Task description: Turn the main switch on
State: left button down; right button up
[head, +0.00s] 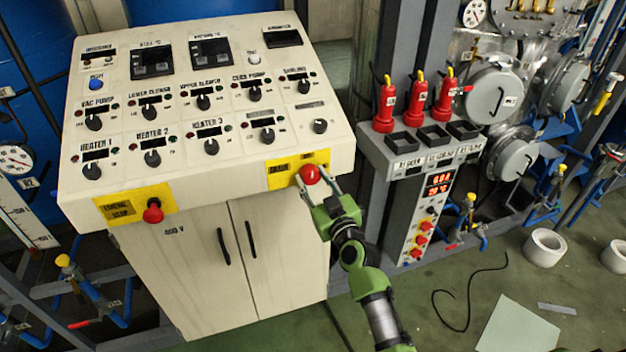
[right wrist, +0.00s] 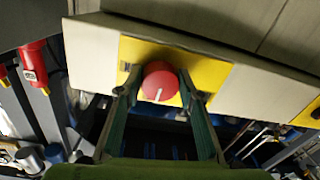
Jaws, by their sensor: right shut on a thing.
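The main switch (head: 310,174) is a red round knob on a yellow plate (head: 283,176) at the right of the control cabinet's front edge. In the right wrist view the red knob (right wrist: 160,82) shows a white mark pointing toward the gripper. My right gripper (head: 313,184) reaches it from below and in front. Its two fingers (right wrist: 160,90) sit on both sides of the knob, shut on it. My left gripper is not in view.
A second red knob (head: 153,212) sits on a yellow plate at the cabinet's left front. Black knobs and displays cover the sloped panel (head: 205,165). A grey stand (head: 400,200) with red bottle-like items (head: 416,100) stands at the right. White rolls (head: 545,247) lie on the green floor.

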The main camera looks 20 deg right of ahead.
jog(key=shift+m, duration=0.4)
jog(key=m, duration=0.8)
jog(key=shift+a+m, duration=0.15)
jog(key=shift+m, duration=0.15)
jog(key=m, duration=0.4)
jog(key=shift+r+m, duration=0.1)
jog(key=shift+m, duration=0.2)
jog(key=shift+a+m+h, duration=0.1)
jog(key=shift+m+h, duration=0.2)
jog(key=shift+m, duration=1.8)
jog(key=shift+t, duration=0.3)
jog(key=o, duration=1.1)
